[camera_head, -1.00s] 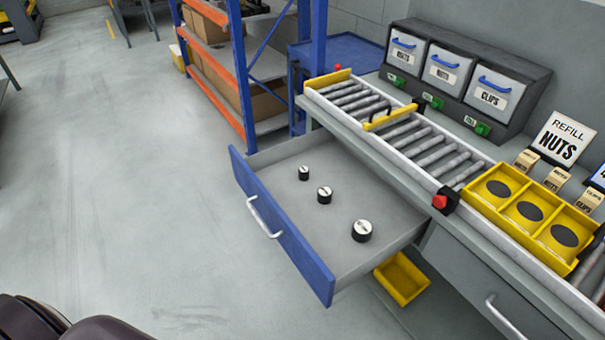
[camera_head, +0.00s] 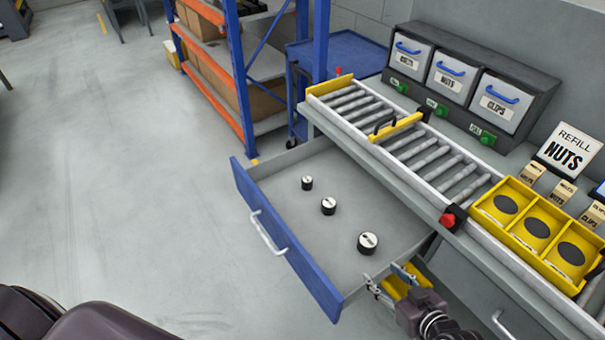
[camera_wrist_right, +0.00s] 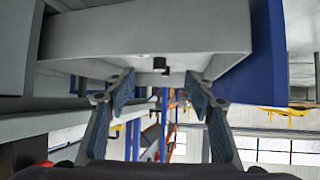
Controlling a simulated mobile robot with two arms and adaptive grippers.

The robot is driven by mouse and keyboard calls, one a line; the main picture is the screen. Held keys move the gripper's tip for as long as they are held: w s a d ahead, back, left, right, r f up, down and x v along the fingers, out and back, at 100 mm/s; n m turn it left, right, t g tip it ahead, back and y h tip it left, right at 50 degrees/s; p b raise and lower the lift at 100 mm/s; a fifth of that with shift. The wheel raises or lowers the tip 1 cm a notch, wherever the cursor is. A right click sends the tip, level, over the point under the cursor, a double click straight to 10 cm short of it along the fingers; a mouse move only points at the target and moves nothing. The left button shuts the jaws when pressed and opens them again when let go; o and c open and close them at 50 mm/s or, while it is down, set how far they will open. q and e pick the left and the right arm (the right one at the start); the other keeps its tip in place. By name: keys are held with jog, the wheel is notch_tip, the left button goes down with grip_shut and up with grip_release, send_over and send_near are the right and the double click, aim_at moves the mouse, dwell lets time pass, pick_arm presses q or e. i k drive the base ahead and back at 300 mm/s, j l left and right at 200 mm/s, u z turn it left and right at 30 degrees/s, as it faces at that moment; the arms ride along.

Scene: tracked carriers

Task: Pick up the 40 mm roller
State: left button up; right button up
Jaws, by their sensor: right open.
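Three black rollers with pale marked tops stand upright in the open drawer (camera_head: 283,163): a small one (camera_head: 307,183), a middle one (camera_head: 328,206) and the largest (camera_head: 368,243), nearest my right gripper. Their size marks are too small to read, so I cannot tell which is 40 mm. My right gripper (camera_head: 388,277) is open and empty, by the drawer's near right side, just below the largest roller in the picture. In the right wrist view the open fingers (camera_wrist_right: 160,92) point toward the drawer (camera_wrist_right: 150,32); small dark shapes show at its edge. My left gripper is out of view.
The drawer's blue front (camera_head: 285,240) has a white handle. Above the drawer, the bench carries a roller conveyor (camera_head: 430,155) and a yellow three-pocket tray (camera_head: 535,227). A yellow bin (camera_head: 395,287) is partly hidden behind my right gripper.

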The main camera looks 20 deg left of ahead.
aim_at(308, 180)
jog(key=i+j, duration=0.6)
jog(key=j, duration=0.25)
jog(key=i+j, duration=0.3)
jog(key=j, duration=0.1)
